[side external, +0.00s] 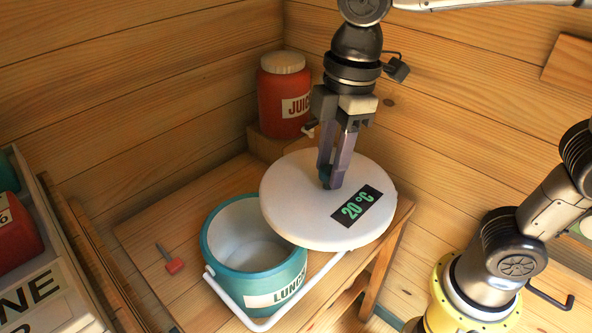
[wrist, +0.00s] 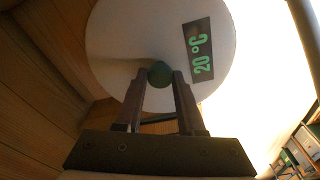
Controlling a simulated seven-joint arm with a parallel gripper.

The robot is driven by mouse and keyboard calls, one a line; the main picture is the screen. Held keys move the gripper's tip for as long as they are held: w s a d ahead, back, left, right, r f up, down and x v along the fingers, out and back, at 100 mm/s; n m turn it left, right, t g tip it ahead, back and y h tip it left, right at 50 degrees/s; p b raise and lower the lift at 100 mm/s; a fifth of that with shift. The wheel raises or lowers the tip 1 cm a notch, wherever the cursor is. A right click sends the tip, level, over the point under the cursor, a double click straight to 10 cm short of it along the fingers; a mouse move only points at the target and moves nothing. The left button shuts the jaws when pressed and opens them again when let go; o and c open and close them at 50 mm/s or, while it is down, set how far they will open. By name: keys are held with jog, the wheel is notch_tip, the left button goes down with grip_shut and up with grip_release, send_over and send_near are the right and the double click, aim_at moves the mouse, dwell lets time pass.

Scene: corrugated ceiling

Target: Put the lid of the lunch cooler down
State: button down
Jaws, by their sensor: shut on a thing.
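The lid (side external: 300,190) is a white disc with a dark "20 °C" display. It is held above and to the right of the cooler's mouth in the side view, overlapping its right rim in the picture. My gripper (side external: 331,184) points down and is shut on the lid's small green knob, which shows between the fingers in the wrist view (wrist: 160,75). The lid also fills the upper middle of the wrist view (wrist: 125,35). The lunch cooler (side external: 225,274) is a teal open tub with a white inside and a "LUNCH" label. Its white handle (side external: 228,305) hangs down at the front.
The cooler stands on a wooden bench (side external: 150,235). A red juice jug (side external: 284,100) with a pale lid stands in the back corner. A small red-headed item (side external: 174,266) lies left of the cooler. A crate (side external: 62,275) is at far left. Wooden walls close the back.

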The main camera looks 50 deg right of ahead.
jog(key=shift+r, duration=0.4)
jog(key=w, duration=0.2)
jog(key=w+a+r, duration=0.1)
jog(key=w, duration=0.1)
jog(key=w+r, duration=0.1)
jog(key=w, duration=0.1)
jog(key=shift+a+r, duration=0.25)
jog(key=w+d+f+m, duration=0.2)
jog(key=w, duration=1.2)
jog(key=w+d+f+m, duration=0.2)
jog(key=w+d+f, duration=0.3)
jog(key=w+f, duration=0.4)
jog(key=shift+w+d+f, duration=0.35)
jog(key=shift+d+f, duration=0.25)
jog(key=shift+f, duration=2.95)
jog(key=shift+w+d+f, duration=0.35)
jog(key=shift+d+f, duration=0.3)
jog(key=shift+f, duration=2.85)
jog(key=shift+w+d+f, duration=0.35)
jog(key=shift+d+f, duration=0.25)
jog(key=shift+f, duration=2.95)
jog(key=shift+f, duration=0.15)
